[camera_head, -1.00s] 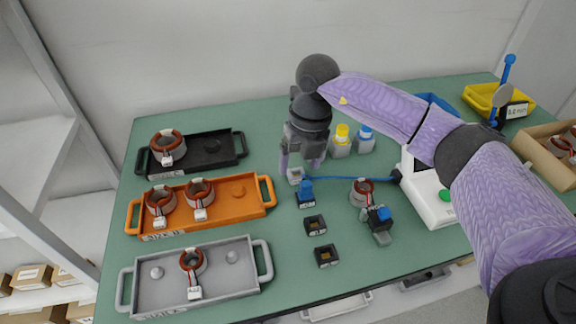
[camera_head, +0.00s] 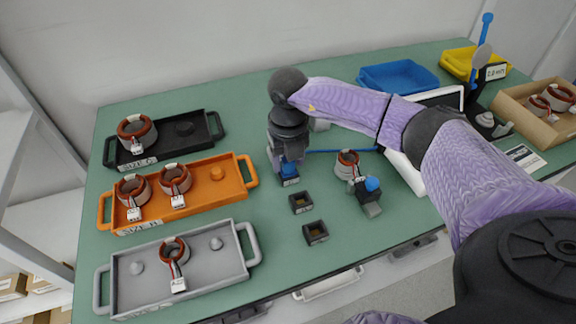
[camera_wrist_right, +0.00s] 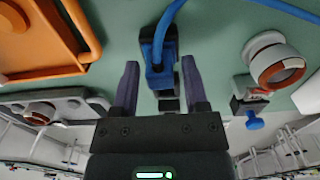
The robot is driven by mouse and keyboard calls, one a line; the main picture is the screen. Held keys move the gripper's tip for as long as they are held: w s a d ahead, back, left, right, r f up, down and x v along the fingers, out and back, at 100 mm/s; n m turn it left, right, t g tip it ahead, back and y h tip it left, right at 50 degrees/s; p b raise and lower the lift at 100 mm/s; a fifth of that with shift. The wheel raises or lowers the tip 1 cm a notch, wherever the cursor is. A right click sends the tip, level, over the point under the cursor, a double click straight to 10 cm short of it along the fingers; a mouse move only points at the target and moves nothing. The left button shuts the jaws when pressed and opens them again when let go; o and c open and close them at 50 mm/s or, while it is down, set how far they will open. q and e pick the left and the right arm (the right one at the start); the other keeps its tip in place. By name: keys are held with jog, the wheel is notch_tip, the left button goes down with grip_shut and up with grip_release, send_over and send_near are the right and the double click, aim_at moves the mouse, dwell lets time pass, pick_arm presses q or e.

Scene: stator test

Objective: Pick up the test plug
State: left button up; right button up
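The test plug (camera_head: 289,173) is a blue block on a dark, labelled base, standing on the green table right of the orange tray. A blue cable (camera_head: 340,150) runs from it to the right. My right gripper (camera_head: 285,165) points down at the plug and partly hides it in the head view. In the right wrist view the plug (camera_wrist_right: 157,55) shows between the two spread fingers of this gripper (camera_wrist_right: 160,70), with gaps on both sides. The gripper is open and holds nothing. My left gripper is not in view.
Two dark sockets (camera_head: 301,203) (camera_head: 315,232) stand in front of the plug. A stator (camera_head: 347,163) and a blue-topped clamp (camera_head: 369,195) stand to the right. Black, orange (camera_head: 235,163) and grey trays with stators lie left. A blue bin (camera_head: 398,77) is behind my right arm.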

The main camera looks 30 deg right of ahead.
grip_shut()
